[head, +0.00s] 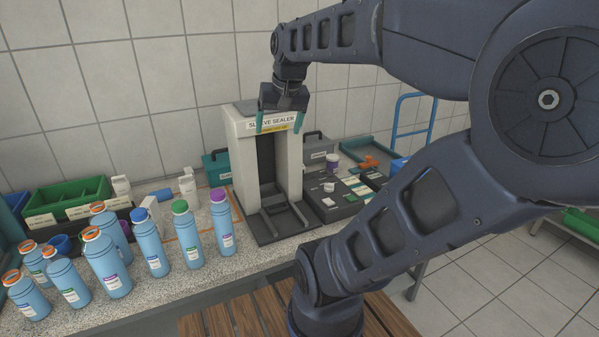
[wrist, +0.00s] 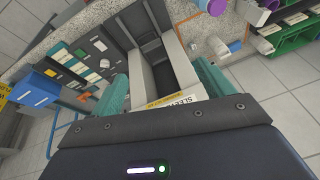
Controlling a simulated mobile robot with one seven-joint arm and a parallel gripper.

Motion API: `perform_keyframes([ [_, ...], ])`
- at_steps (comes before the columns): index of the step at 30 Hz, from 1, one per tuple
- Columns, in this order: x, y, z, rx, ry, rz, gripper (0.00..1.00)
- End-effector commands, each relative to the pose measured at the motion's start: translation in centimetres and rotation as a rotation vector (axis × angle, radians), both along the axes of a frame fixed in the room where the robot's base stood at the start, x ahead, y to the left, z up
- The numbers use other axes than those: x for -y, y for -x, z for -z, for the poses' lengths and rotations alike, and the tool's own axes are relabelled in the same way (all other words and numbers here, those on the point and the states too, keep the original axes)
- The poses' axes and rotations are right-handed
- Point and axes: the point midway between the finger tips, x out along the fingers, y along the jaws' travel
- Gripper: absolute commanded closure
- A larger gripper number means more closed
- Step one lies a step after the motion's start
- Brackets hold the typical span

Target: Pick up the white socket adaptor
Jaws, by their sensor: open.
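A small white round piece (head: 329,187) sits on the dark tray right of the sleeve sealer in the head view. It looks like the white socket adaptor, but it is too small to be sure. In the wrist view a small pale piece (wrist: 104,63) on the dark tray may be the same thing. My gripper (head: 280,122) is open and empty, with its teal fingers pointing down in front of the top of the sealer. It is above and to the left of the white piece, well apart from it. Both fingers show in the wrist view (wrist: 163,92).
The tall sleeve sealer (head: 238,160) stands beside the dark tray (head: 330,211), which holds several small parts and cards. Several blue bottles (head: 151,245) crowd the counter's left. A green bin (head: 70,195) stands behind them. A blue rail (head: 400,115) rises at the right.

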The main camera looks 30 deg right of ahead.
Motion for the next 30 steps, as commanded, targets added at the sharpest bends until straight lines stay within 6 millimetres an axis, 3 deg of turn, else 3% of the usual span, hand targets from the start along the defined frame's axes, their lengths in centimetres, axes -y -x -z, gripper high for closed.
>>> perform_keyframes([
  [8, 1.4, -6.2, -2.0, -0.102, -0.197, 0.261, 0.2],
  [17, 4.7, -14.0, -3.5, -0.223, -0.439, 0.57, 0.2],
  [23, 8.1, -19.3, -3.8, -0.304, -0.601, 0.768, 0.2],
  [30, 13.6, -25.3, -3.5, -0.405, -0.8, 0.994, 0.2],
])
